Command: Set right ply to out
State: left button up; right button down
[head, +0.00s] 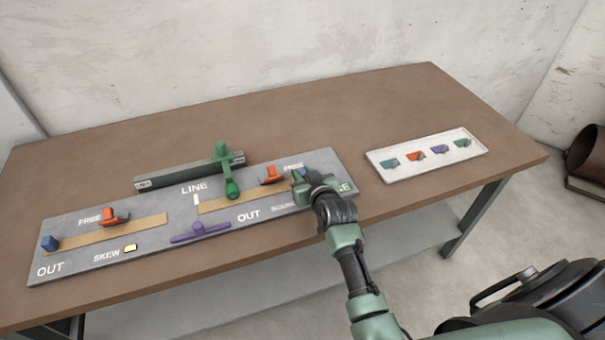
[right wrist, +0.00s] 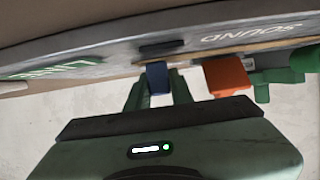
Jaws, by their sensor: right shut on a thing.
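The grey panel (head: 120,213) lies on the brown table, with a tan track (head: 230,205) on its right half. My right gripper (head: 303,181) is at the right end of this track. It is shut on the blue knob (right wrist: 157,76), which shows between the green fingers in the right wrist view; in the head view the gripper mostly hides it. An orange lever (head: 273,175) sits left of the gripper, near a FREE label. An OUT label (head: 248,216) lies below the right track. My left gripper is not in view.
A second blue knob (head: 49,243) and orange lever (head: 113,217) belong to the left track. A white tray (head: 425,165) with several colored pieces lies right.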

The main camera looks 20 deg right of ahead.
dwell(0.8)
jog(key=d, duration=0.8)
jog(key=shift+s+d+p, duration=0.2)
jog(key=shift+s+p, duration=0.1)
jog(key=shift+s, duration=0.05)
jog(key=c, duration=1.4)
grip_release()
jog(key=shift+o, duration=0.8)
jog(key=shift+d, duration=0.15)
